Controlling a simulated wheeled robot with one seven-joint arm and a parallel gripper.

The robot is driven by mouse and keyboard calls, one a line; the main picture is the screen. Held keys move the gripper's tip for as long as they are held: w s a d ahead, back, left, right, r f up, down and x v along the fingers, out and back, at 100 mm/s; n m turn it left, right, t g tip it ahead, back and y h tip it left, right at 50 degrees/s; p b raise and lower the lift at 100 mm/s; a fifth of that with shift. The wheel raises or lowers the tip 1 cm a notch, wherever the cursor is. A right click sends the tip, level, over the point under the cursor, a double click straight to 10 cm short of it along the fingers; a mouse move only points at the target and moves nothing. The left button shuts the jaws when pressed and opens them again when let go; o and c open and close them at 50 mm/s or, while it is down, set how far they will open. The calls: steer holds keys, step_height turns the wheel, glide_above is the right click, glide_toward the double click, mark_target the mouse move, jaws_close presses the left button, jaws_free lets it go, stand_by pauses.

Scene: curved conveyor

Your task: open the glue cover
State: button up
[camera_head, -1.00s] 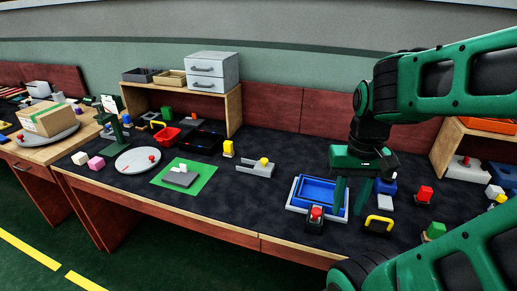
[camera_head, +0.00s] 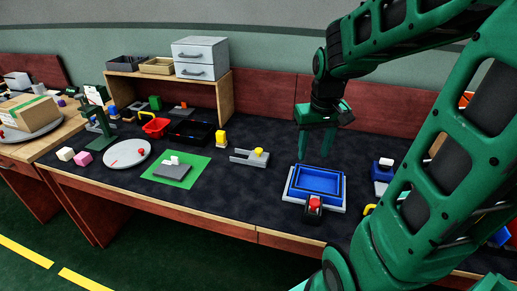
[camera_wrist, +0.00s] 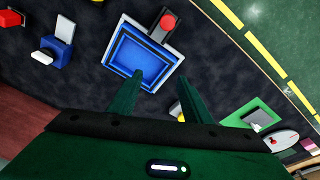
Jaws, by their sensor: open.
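I cannot tell for sure which thing is the glue cover; no part is plainly marked as glue. A blue rectangular tray (camera_head: 320,181) in a pale frame sits on the dark table, with a red button on a dark box (camera_head: 314,205) at its front edge. Left of it lies a grey bracket (camera_head: 243,158) with a yellow knob (camera_head: 259,152). My gripper (camera_head: 315,158) is open and empty, pointing down above the table by the tray's back edge. In the wrist view, the blue tray (camera_wrist: 138,55) lies beyond my spread fingers (camera_wrist: 160,82).
A shelf with grey drawers (camera_head: 200,58) stands behind. A blue device (camera_head: 382,170) is right of the tray. Dark table between bracket and tray is clear.

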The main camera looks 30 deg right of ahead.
mark_target(259, 149)
steer(key=w+a+f+n+t+y, duration=0.1)
steer(key=w+f+n, duration=0.15)
steer(key=w, duration=0.85)
steer(key=w+a+f+n+t, duration=0.1)
steer(key=w+f+t, duration=0.15)
steer(key=w, duration=0.85)
steer(key=shift+g, duration=0.35)
steer(key=x, duration=1.1)
steer(key=shift+w+a+f, duration=0.1)
steer(key=shift+a, duration=0.15)
jaws_close()
